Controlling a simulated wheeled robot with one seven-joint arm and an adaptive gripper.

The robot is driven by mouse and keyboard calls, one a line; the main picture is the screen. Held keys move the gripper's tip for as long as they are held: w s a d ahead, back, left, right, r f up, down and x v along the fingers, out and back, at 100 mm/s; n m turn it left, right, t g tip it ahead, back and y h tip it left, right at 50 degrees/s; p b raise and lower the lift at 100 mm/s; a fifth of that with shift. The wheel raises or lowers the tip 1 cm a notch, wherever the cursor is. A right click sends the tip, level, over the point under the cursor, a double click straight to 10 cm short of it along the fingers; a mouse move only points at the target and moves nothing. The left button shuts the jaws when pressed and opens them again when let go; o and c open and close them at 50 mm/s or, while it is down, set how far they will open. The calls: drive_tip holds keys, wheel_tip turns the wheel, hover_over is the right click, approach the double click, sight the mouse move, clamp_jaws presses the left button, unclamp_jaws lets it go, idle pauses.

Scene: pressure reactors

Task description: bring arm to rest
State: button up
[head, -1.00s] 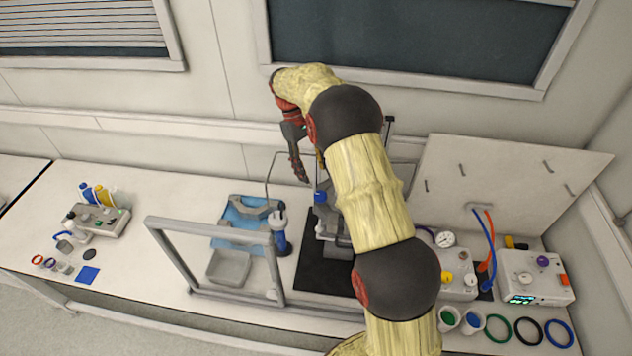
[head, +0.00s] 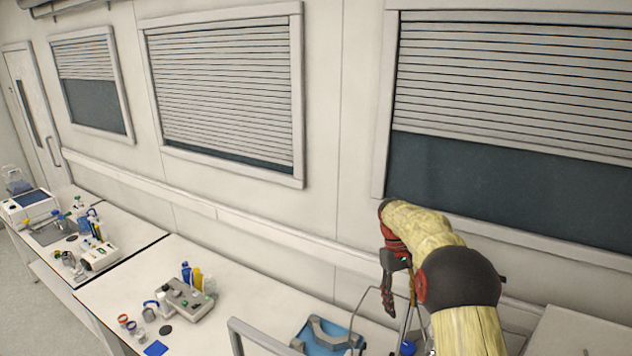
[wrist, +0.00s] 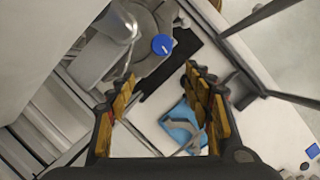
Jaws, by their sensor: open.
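My arm (head: 465,325) shows at the lower right of the head view, bent over the bench. My gripper (head: 388,300) hangs from its end, pointing down, beside a thin metal frame. In the wrist view my gripper (wrist: 160,90) has its two padded fingers apart with nothing between them. Beyond the fingers, the wrist view shows a grey metal apparatus (wrist: 115,45) with a blue round cap (wrist: 162,44), apart from the fingers.
A blue tray (head: 315,335) stands on the bench, and it also shows in the wrist view (wrist: 183,125). A metal frame (head: 250,335) rises near it. A grey device (head: 185,303) with bottles stands further left. A second bench (head: 95,230) lies beyond.

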drive_tip(key=s+a+f+m+t+b, duration=0.1)
drive_tip(key=s+a+f+t+b, duration=0.2)
drive_tip(key=s+b, duration=0.5)
drive_tip(key=s+a+f+m+t+y+b, duration=0.1)
drive_tip(key=s+b, duration=0.7)
drive_tip(key=s, duration=0.8)
drive_tip(key=s+a+f+t+b, duration=0.4)
drive_tip(key=s+a+b, duration=0.3)
drive_tip(key=s, duration=0.6)
drive_tip(key=shift+f+m+t+b, duration=0.4)
drive_tip(key=shift+t+b, duration=0.2)
drive_tip(key=shift+b, duration=0.35)
drive_tip(key=shift+r, duration=0.1)
